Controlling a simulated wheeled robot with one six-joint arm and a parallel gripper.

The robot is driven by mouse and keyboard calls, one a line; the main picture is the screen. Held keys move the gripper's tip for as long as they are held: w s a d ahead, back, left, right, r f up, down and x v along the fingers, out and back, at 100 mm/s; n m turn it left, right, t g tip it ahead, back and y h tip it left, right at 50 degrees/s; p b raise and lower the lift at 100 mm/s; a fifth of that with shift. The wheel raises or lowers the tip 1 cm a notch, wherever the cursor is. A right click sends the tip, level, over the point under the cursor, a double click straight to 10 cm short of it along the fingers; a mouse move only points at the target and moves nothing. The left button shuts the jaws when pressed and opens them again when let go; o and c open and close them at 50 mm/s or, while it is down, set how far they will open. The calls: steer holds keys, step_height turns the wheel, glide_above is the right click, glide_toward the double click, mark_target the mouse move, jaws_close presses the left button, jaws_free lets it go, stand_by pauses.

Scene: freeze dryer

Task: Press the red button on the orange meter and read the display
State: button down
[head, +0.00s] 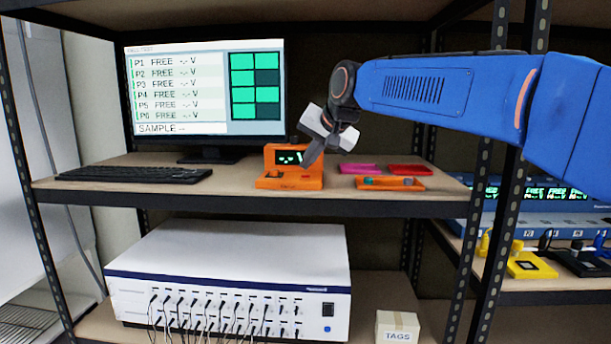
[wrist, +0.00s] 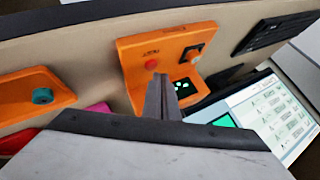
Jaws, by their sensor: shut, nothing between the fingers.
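The orange meter (head: 290,180) stands on the middle shelf near its front edge. Its small dark display (head: 290,157) shows light marks, partly covered by my gripper, and I cannot read a value. The red button (wrist: 151,63) shows clearly in the wrist view, on the meter's orange base (wrist: 140,45). My gripper (head: 308,167) is shut and empty, pointing down just above the meter's right side. In the wrist view the fingertips (wrist: 160,77) are close to the red button; I cannot tell whether they touch it.
A monitor (head: 205,90) and keyboard (head: 135,174) are to the left. An orange tray (head: 389,183) with a teal piece, a pink tray (head: 360,168) and a red tray (head: 410,169) lie to the right. A white multi-channel box (head: 225,270) sits on the shelf below.

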mark_target(308, 178)
steer(key=shift+f, duration=0.15)
stand_by(0.5)
steer(key=shift+f, duration=0.3)
steer(key=shift+f, duration=0.1)
stand_by(0.4)
steer(key=shift+r, duration=0.55)
steer(key=shift+r, duration=3)
